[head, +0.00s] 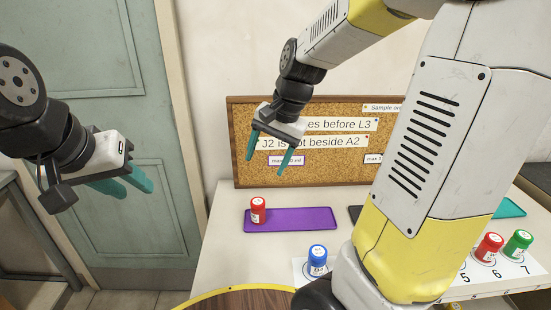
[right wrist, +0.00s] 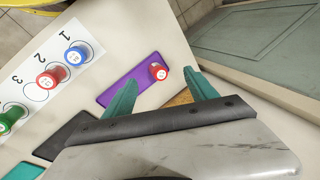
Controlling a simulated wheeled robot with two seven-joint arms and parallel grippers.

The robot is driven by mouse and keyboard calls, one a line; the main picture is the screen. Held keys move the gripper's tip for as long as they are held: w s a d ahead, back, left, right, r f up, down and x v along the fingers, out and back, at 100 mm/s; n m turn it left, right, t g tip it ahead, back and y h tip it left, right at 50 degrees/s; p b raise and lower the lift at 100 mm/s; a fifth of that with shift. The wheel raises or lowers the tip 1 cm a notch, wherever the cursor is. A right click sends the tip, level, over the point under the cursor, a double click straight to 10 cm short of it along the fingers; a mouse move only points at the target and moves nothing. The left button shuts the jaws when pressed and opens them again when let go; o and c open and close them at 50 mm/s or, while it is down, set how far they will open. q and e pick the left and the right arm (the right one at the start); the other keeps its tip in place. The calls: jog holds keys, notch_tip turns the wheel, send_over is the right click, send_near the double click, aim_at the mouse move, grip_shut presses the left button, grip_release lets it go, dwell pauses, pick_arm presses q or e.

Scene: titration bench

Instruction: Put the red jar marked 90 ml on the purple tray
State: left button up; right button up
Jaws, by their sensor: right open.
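A red jar (head: 258,212) with a white label and cap stands upright at the left end of the purple tray (head: 305,220). Its marking is too small to read. In the right wrist view the red jar (right wrist: 158,74) stands at the end of the purple tray (right wrist: 125,85) closest to the fingers. My right gripper (head: 266,165) is open and empty, above and behind the tray, apart from the jar. Its fingers (right wrist: 163,88) also show in the wrist view. My left gripper (head: 140,190) is at the far left, empty, its fingers apart, away from the bench.
A blue jar (head: 317,262) stands on the numbered strip. Another red jar (head: 488,248) and a green jar (head: 518,244) stand near 6 and 7. A further red jar (right wrist: 50,77) shows by 2 in the wrist view. A corkboard (head: 245,115) stands behind. My right arm hides the bench's middle.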

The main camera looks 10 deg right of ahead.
jog(key=s+r+n+t, duration=0.1)
jog(key=s+r+n, duration=0.2)
jog(key=s, duration=0.3)
jog(key=s+d+r+n+t, duration=0.1)
jog(key=s+r+n+t, duration=0.1)
jog(key=s, duration=0.5)
jog(key=shift+d+r+n+t+h, duration=0.3)
jog(key=shift+r+n+h, duration=0.15)
jog(key=shift+n, duration=0.55)
